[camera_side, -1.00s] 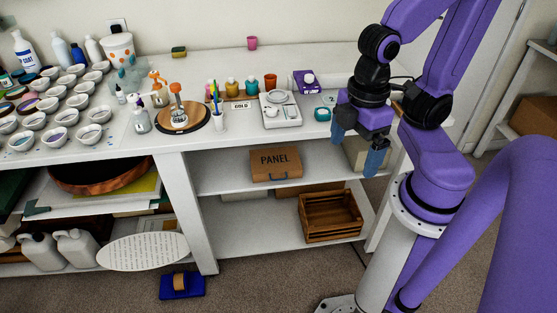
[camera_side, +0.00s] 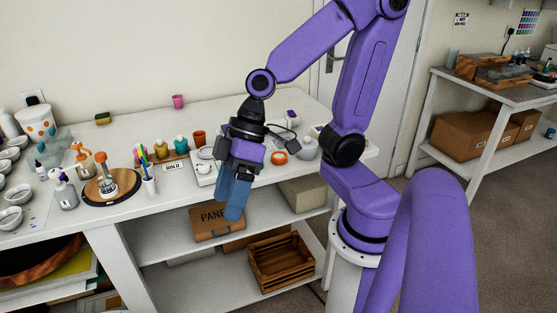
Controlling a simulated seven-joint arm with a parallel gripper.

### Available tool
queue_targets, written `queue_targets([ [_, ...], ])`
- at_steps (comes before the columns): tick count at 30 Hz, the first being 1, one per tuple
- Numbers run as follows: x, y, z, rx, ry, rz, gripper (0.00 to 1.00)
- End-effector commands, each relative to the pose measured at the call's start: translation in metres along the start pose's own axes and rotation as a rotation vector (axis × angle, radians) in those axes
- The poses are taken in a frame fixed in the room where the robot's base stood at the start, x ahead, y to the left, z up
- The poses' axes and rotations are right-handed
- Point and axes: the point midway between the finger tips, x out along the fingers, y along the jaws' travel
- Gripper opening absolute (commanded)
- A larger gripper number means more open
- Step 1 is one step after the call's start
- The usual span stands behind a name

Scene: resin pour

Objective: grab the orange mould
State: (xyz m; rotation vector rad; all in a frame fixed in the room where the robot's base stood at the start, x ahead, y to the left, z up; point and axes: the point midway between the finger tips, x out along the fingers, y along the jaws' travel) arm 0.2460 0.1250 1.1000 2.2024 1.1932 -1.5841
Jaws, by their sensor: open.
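A small round orange piece with a pale centre (camera_side: 280,157), which looks like the orange mould, lies on the white worktop near its front right part. My gripper (camera_side: 228,203) points down with blue fingers, to the left of the orange mould and nearer the camera, in front of the worktop's front edge. It is open and appears empty. It hides part of the worktop behind it.
A grey rounded pot (camera_side: 306,149) stands right beside the orange mould. A white scale (camera_side: 204,168) is left of my gripper. Several bottles and cups stand further left.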

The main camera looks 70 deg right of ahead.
Motion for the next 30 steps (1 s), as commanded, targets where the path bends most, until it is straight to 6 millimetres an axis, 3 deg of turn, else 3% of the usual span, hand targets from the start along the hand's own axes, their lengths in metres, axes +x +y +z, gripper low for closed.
queue_targets([
  [3,-0.007,0.028,-0.042,0.129,0.18,0.03,0.82],
  [7,-0.023,0.072,-0.079,0.269,0.366,0.113,0.82],
  [10,-0.041,0.113,-0.096,0.383,0.492,0.21,0.82],
  [14,-0.069,0.17,-0.102,0.543,0.622,0.369,0.82],
  [17,-0.092,0.213,-0.092,0.675,0.69,0.506,0.82],
  [22,-0.129,0.273,-0.05,0.922,0.733,0.747,0.82],
  [27,-0.156,0.306,0.014,1.201,0.683,0.956,0.82],
  [30,-0.165,0.311,0.056,1.377,0.615,1.045,0.82],
])
